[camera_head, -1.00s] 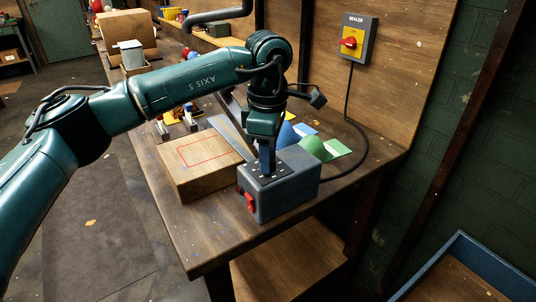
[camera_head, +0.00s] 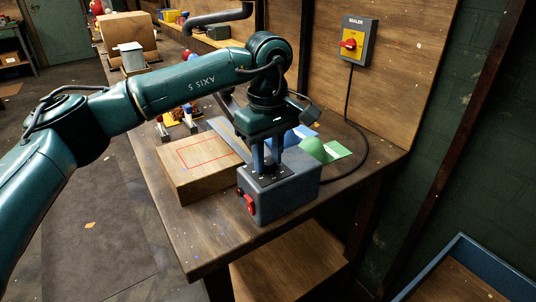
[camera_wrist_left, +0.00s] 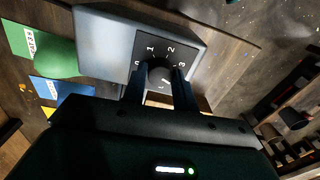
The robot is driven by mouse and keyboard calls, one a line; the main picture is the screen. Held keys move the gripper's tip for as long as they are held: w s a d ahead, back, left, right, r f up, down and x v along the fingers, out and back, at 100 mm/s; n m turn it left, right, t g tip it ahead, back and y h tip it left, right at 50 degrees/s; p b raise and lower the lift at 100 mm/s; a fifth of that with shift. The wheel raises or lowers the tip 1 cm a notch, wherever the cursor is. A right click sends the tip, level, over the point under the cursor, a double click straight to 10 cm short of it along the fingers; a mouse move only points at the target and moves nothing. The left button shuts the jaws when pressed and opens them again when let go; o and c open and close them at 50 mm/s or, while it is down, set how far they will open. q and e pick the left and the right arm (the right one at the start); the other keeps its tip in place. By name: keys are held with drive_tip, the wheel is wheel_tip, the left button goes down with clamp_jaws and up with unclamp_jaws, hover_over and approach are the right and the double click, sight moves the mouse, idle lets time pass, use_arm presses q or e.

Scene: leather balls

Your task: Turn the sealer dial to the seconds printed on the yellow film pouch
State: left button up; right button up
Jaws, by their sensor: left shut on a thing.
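The sealer (camera_head: 290,192) is a blue-grey box at the bench's front edge, with a red switch on its front. Its black dial plate (camera_wrist_left: 205,55) carries white numbers; 0, 1, 2 and 3 are readable. My left gripper (camera_head: 267,170) points down onto the plate. In the left wrist view its fingers (camera_wrist_left: 160,88) are shut on the dial knob (camera_wrist_left: 160,74), one on each side. The knob's pointer cannot be made out. A yellow patch, apparently the yellow film pouch (camera_wrist_left: 49,112), shows beyond the blue one; its print is hidden. My right gripper is out of view.
A green pouch (camera_head: 313,148) and a blue pouch (camera_head: 306,131) with white labels lie behind the sealer. A wooden block (camera_head: 195,180) with a red outline stands left. A wall switch (camera_head: 351,45) marked SEALER feeds a black cable.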

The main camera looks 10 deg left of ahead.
sight(268, 161)
use_arm(q)
drive_tip(key=shift+r, duration=0.1)
idle(0.4)
drive_tip(key=o, duration=1)
drive_tip(key=shift+c, duration=0.2)
wheel_tip(268, 161, up, 13)
